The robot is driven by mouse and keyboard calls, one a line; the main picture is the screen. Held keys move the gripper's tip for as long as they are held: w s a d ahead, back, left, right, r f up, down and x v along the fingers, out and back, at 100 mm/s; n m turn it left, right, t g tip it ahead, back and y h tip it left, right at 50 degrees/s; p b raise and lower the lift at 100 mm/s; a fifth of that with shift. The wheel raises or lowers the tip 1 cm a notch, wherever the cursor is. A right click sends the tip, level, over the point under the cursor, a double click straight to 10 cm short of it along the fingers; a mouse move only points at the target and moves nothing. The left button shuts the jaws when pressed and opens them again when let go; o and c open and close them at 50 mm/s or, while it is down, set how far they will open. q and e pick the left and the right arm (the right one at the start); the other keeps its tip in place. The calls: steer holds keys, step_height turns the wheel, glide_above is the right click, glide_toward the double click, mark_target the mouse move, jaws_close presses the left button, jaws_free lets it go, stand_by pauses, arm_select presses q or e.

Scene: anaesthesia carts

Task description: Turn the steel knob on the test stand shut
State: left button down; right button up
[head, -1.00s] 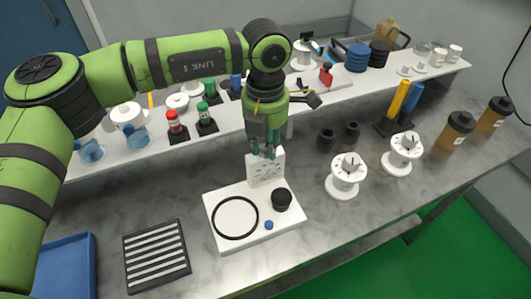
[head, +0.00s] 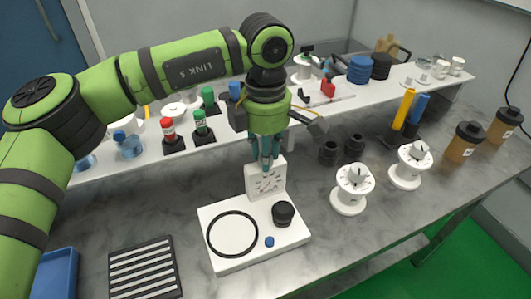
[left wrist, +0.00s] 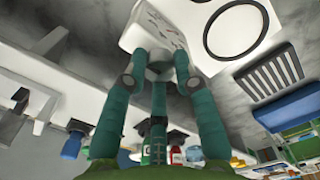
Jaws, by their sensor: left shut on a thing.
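The test stand is a white base (head: 222,262) with an upright white plate (head: 278,182) at its back. The plate carries a dial with dark marks and a thin reddish line. My left gripper (head: 265,167) points down at the plate's top, with its teal fingers close together. In the left wrist view the fingers close around a small grey piece, which looks like the steel knob (left wrist: 159,72), by the plate. The fingers hide most of the knob, so its angle cannot be read. My right gripper is not in view.
The base bears a black ring (head: 211,248), a black knob (head: 283,213) and a blue button (head: 269,242). A striped black rack (head: 146,268) lies to the left. White spools (head: 351,190) stand to the right. A shelf with bottles runs behind. Bare worktop lies right of the base.

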arm_select(q)
steer(key=shift+f, duration=0.15)
stand_by(0.3)
steer(key=c, duration=1)
jaws_free()
steer(key=shift+o, duration=0.2)
steer(key=shift+r, duration=0.65)
step_height(320, 180, up, 11)
